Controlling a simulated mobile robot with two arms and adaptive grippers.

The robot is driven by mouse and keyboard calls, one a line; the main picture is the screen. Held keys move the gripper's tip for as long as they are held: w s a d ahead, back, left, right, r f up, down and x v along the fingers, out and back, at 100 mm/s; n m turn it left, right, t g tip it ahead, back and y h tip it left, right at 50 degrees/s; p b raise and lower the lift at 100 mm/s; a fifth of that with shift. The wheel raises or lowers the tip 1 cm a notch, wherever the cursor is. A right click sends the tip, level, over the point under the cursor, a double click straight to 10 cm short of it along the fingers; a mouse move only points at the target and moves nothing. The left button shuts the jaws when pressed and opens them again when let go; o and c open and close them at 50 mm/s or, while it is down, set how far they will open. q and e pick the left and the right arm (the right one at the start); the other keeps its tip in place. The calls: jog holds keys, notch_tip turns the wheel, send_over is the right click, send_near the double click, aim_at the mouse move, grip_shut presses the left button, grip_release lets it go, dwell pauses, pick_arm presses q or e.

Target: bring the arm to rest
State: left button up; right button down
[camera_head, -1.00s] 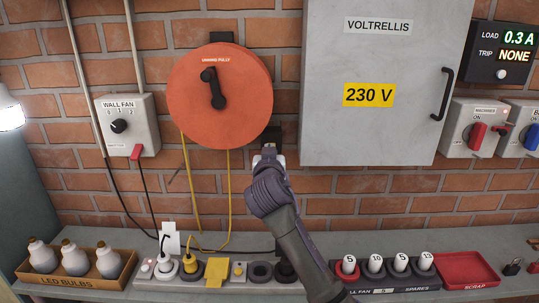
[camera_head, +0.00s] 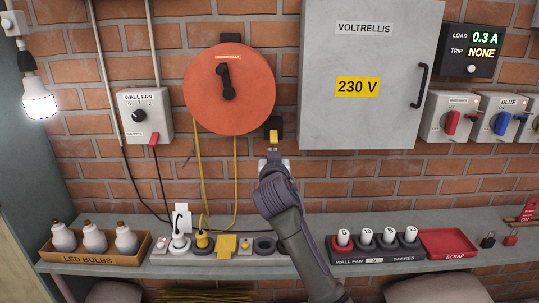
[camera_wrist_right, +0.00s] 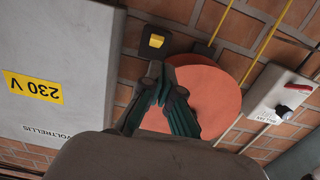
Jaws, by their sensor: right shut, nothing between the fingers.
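My right gripper (camera_head: 272,154) is shut and empty in front of the brick wall. Its closed fingers (camera_wrist_right: 158,76) also show in the right wrist view. Just above the fingertips is a small black socket with a yellow part (camera_head: 274,136), fixed to the wall under the reel. The same yellow part shows beyond the fingers in the wrist view (camera_wrist_right: 156,41), and a gap appears to separate them. My right arm reaches up from the bottom edge and hides part of the bench. My left gripper is not in view.
An orange cable reel (camera_head: 229,88) and the grey 230 V cabinet (camera_head: 365,55) flank the gripper. Below stand the LED bulb box (camera_head: 95,259), a power strip with plugs (camera_head: 203,242), a spares rack (camera_head: 377,250) and a red scrap tray (camera_head: 447,243). A lit bulb (camera_head: 39,98) hangs left.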

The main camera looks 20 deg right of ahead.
jog(key=s+d+f+n+g+y, duration=0.1)
jog(key=s+f+g, duration=0.2)
jog(key=s+f, duration=0.7)
jog(key=s+f+n+g+y, duration=0.1)
jog(key=s+f+g, duration=0.2)
jog(key=s+f, duration=0.7)
jog(key=s+a+f+n+g+y, duration=0.15)
jog(key=s+f+g, duration=0.35)
jog(key=s, duration=0.8)
jog(key=s+f+n+g+y, duration=0.1)
jog(key=s+f+g+y, duration=0.1)
jog(key=s+f, duration=0.85)
jog(key=s+f+g, duration=0.1)
jog(key=s+f, duration=0.1)
jog(key=f, duration=1)
jog(key=s+f+g, duration=0.1)
jog(key=s+f, duration=0.1)
jog(key=f, duration=1)
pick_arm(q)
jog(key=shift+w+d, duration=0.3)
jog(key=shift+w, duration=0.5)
pick_arm(e)
jog(key=s+d+f, duration=0.2)
jog(key=s+f, duration=1.3)
jog(key=s, duration=0.2)
jog(key=shift+d+f+n+g+h, duration=0.35)
jog(key=shift+d+f+n+g, duration=0.05)
jog(key=shift+n, duration=0.05)
